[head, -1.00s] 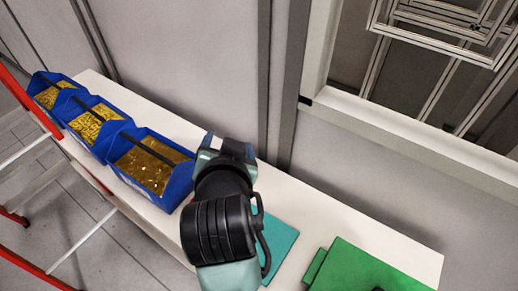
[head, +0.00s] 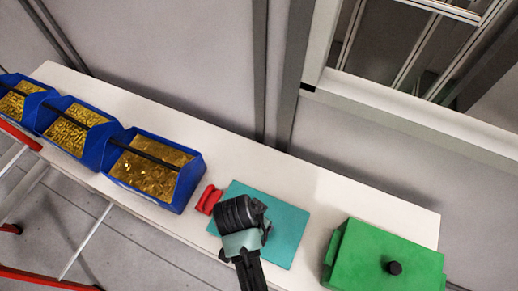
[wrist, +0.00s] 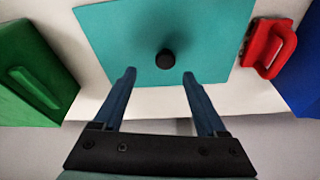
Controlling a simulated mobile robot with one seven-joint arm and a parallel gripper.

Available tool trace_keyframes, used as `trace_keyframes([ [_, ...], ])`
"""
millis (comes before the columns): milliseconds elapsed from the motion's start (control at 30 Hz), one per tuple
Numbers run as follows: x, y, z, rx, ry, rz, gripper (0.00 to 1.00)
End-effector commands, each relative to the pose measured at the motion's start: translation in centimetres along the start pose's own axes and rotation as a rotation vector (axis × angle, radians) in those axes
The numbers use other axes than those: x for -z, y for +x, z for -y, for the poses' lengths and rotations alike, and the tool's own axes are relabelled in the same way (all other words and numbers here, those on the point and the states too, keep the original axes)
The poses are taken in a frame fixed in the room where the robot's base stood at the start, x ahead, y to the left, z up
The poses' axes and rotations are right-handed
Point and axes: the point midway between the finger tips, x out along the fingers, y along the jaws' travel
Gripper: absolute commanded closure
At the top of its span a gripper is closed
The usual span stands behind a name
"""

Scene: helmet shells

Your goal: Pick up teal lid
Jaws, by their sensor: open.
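The teal lid (head: 288,231) lies flat on the white table, between a red object and a green box. In the wrist view the teal lid (wrist: 125,35) shows a black round knob (wrist: 166,59) near its middle. My gripper (wrist: 160,75) is open, its two blue fingers apart with the knob just beyond and between their tips; nothing is held. In the head view my wrist covers part of the lid and hides the knob and fingers.
A red handled object (head: 208,199) lies close to the lid's left edge. A green box (head: 365,258) with a black knob stands at right. Blue bins (head: 187,185) with gold pieces line the left. The white table (head: 250,155) is clear behind the lid.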

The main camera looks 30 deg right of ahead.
Motion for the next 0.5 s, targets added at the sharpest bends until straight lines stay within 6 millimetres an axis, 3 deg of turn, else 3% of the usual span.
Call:
trace_keyframes([
  [500,-0.3,4.9,0.7,0.001,0.000,0.000,0.26],
])
